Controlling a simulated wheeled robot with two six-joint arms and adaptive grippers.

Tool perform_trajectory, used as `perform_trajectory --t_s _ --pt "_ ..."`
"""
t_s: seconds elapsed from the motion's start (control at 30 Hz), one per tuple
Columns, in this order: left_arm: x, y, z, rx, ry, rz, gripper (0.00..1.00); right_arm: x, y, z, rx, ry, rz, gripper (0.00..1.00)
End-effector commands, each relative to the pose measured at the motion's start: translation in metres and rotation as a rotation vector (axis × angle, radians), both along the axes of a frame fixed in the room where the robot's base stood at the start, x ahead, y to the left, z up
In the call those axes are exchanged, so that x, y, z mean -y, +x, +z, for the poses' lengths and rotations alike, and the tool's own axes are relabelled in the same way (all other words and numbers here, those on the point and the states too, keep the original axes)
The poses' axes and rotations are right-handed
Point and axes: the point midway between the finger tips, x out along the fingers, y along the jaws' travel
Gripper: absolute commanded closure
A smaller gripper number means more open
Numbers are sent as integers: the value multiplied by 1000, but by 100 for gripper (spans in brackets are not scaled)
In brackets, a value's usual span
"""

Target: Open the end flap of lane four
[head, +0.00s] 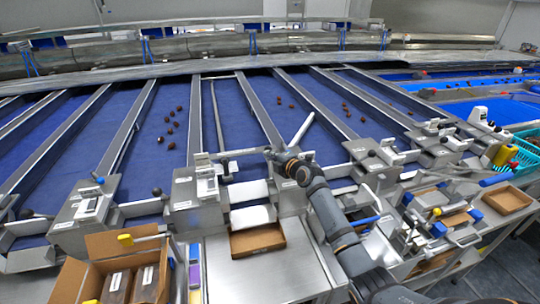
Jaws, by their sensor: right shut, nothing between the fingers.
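My right arm reaches in from the bottom right, and its gripper (275,154) is over the lower end of a middle lane (250,120). The gripper is shut with nothing in it, close to a grey bar (302,128) that slants up; I cannot tell whether they touch. Below it a pale end flap (248,191) spans the lane mouth, and a lower plate (252,217) slopes above a shallow cardboard tray (258,241). Another flap (141,208) shows at the lane to the left. Lane numbers are not readable, so I cannot tell which is lane four. My left gripper is not in view.
Dates (171,127) lie scattered on several blue lanes. Metal end boxes with knobs and levers (88,207) stand between lane mouths. A cardboard box (96,277) sits at bottom left, another tray (508,199) at right. A turquoise basket (522,158) is at far right.

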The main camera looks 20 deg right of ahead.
Motion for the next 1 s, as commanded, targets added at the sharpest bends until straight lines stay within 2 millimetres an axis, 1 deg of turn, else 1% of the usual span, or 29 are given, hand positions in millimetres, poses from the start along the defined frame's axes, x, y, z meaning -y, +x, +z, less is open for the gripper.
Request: perform_trajectory --t_s 0.17,0.27,0.3,0.37,0.4,0.47,0.6,0.73,1.0 --pt "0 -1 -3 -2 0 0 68 0 0 -1 0 -1 0 100" --pt "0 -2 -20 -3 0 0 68 1 5 -6 4 -2 0 100" --pt "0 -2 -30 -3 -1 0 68 1 8 -9 3 -1 0 100" --pt "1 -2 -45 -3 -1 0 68 2 14 -9 -3 -1 0 100" --pt "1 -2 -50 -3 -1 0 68 3 21 -6 -26 3 0 100" --pt "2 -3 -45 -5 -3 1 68 3 29 1 -88 11 0 100" --pt "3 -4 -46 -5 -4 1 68 5 39 -3 -186 21 -1 100" --pt "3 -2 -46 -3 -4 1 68 5 42 -4 -219 26 -1 100" --pt "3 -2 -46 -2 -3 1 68 5 42 -3 -220 26 -1 100"
